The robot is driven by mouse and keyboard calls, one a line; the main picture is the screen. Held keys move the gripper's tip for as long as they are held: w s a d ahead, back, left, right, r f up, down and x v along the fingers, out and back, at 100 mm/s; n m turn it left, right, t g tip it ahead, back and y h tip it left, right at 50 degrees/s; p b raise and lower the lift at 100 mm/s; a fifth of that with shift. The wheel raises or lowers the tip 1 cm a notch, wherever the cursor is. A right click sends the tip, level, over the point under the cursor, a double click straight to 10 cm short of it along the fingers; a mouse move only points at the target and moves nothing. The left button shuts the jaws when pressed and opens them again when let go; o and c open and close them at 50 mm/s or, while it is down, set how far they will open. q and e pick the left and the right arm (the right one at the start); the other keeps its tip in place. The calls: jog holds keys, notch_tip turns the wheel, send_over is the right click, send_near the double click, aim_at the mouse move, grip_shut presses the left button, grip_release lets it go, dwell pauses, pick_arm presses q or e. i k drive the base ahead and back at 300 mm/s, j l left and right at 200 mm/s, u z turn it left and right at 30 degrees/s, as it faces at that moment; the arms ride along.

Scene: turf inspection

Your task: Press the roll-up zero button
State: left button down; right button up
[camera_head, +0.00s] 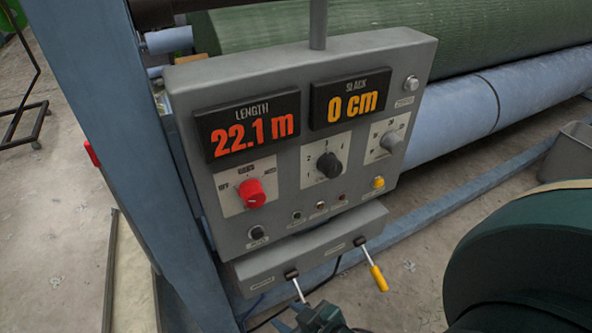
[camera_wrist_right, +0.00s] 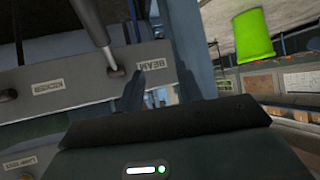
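The grey control panel (camera_head: 285,170) shows LENGTH 22.1 m and SLACK 0 cm. It carries a black button (camera_head: 257,232) at lower left, a yellow button (camera_head: 378,182) at lower right and a silver button (camera_head: 411,83) at upper right. My right gripper (camera_head: 320,316) is below the panel at the bottom edge, apart from these buttons. In the right wrist view its two dark fingers (camera_wrist_right: 160,88) stand apart with nothing between them. My left gripper is out of view.
A red knob (camera_head: 251,193), a black knob (camera_head: 328,165) and a grey knob (camera_head: 391,142) sit on the panel. A blue post (camera_head: 120,150) stands left.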

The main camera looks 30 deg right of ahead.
aim_at(413, 83)
jog(key=l+z, duration=0.1)
jog(key=z, duration=1.45)
